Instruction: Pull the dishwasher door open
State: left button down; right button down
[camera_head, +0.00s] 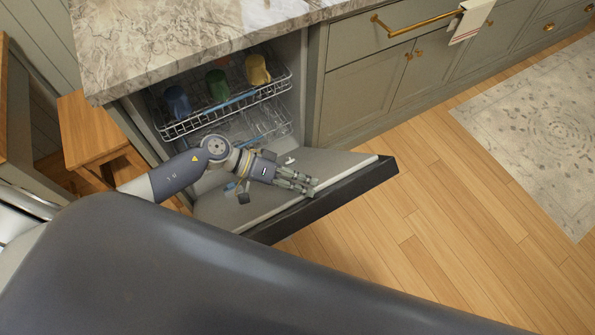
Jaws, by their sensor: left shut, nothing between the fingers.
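The dishwasher door (348,160) is folded down and lies open, nearly flat, with its dark front edge toward the lower right. Behind it the dishwasher cavity shows under the counter. My left gripper (308,187) is over the inner face of the door, close to the dark outer edge. Its fingers are shut with nothing between them. Whether the fingers touch the door I cannot tell. My right gripper is out of view.
An upper rack (228,112) holds blue, green and yellow cups. A marble counter (150,48) overhangs the dishwasher. Green cabinets (362,95) stand to the right, a wooden stool (95,130) to the left. The wood floor (410,210) right of the door is clear.

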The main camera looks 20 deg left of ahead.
aim_at(308, 207)
pick_arm(q)
jog(key=shift+s+d+f, duration=0.1)
jog(key=shift+f, duration=0.05)
jog(key=shift+s+d+f, duration=0.15)
jog(key=shift+d, duration=0.05)
jog(key=shift+t+y, duration=0.3)
jog(key=shift+y, duration=0.1)
jog(key=s+d+f+p, duration=0.1)
jog(key=d+f+p, duration=0.1)
jog(key=s+d+f+p, duration=0.1)
jog(key=s, duration=0.1)
jog(key=shift+d+f+p, duration=0.35)
jog(key=s+d+f+m+y+b, duration=0.1)
jog(key=s+d+f, duration=0.3)
jog(key=f, duration=0.4)
jog(key=s+d+f+m+t+y+b, duration=0.1)
jog(key=s+d+f, duration=0.4)
jog(key=d+f, duration=0.2)
jog(key=shift+s+f, duration=0.3)
jog(key=shift+f, duration=0.65)
